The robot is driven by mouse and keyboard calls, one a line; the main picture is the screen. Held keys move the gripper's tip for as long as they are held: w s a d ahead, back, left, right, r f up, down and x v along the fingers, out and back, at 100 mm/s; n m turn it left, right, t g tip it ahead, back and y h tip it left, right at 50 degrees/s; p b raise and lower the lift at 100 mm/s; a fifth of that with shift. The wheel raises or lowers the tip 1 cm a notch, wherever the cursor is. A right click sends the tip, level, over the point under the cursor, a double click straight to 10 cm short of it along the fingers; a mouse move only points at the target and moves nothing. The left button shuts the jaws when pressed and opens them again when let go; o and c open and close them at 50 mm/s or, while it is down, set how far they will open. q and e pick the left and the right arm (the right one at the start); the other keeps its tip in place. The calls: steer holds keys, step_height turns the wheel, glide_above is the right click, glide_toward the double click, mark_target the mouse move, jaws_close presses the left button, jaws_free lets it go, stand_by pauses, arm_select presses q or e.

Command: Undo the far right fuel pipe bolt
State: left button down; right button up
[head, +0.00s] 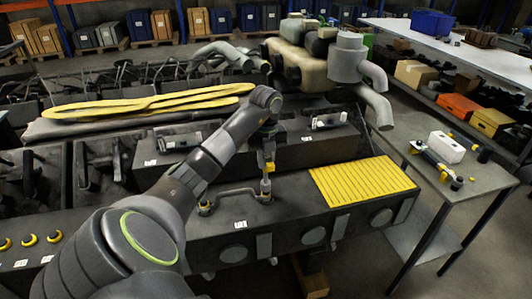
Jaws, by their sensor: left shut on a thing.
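A dark fuel pipe (235,192) arches over the grey engine block's top at the front middle. A yellow bolt end (205,208) shows at its left foot. My left gripper (267,148) is above the pipe's right end, pointing down. It is shut on a slim upright tool (268,167) with a yellow band. The tool's lower end is over the pipe's right foot (265,195), and the bolt there is mostly hidden. I cannot tell whether the tool is seated on it. My right gripper is not in view.
A yellow ribbed plate (362,181) covers the block's right end. Several yellow caps (29,240) show at the left. Yellow slings (150,105) lie across the engine. A side table (405,150) holds a white box (446,147) and a yellow-and-black tool (437,165).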

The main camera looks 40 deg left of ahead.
arm_select(q)
steer(key=m, duration=0.8)
steer(key=shift+m, duration=0.4)
steer(key=m, duration=0.4)
steer(key=shift+s+a+m, duration=0.1)
steer(key=shift+m, duration=2.3)
